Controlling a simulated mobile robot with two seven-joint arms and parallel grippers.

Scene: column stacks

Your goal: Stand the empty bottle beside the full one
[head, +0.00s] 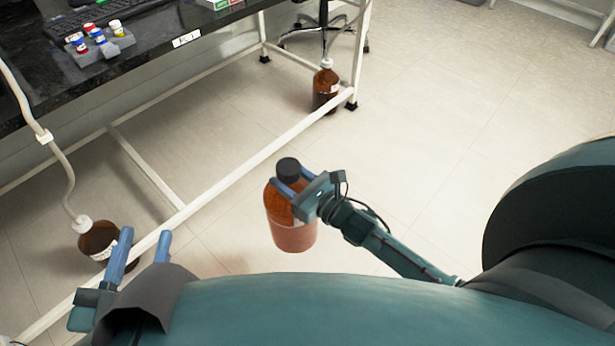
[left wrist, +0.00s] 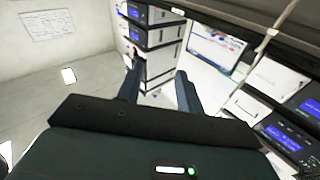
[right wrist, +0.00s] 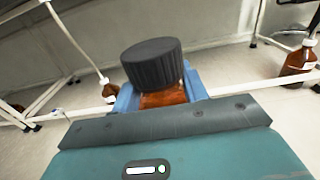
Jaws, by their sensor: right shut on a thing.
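An amber bottle with a black cap (head: 288,210) is upright in my right gripper (head: 292,190). The blue fingers are shut around its upper part, just below the cap. In the right wrist view the cap (right wrist: 152,62) hides most of this bottle. The head view does not make clear whether its base touches the floor. Another amber bottle (head: 326,90) with a tube in its top stands by the bench's far leg. A third amber bottle (head: 98,240) with a tube stands at the left, partly behind my left gripper (head: 143,238). My left gripper is open and empty.
A black bench (head: 150,40) on a white frame runs along the left. Its low white rail (head: 235,165) passes between the held bottle and the bench. A chair base (head: 322,28) stands behind. The tiled floor (head: 420,150) to the right is clear.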

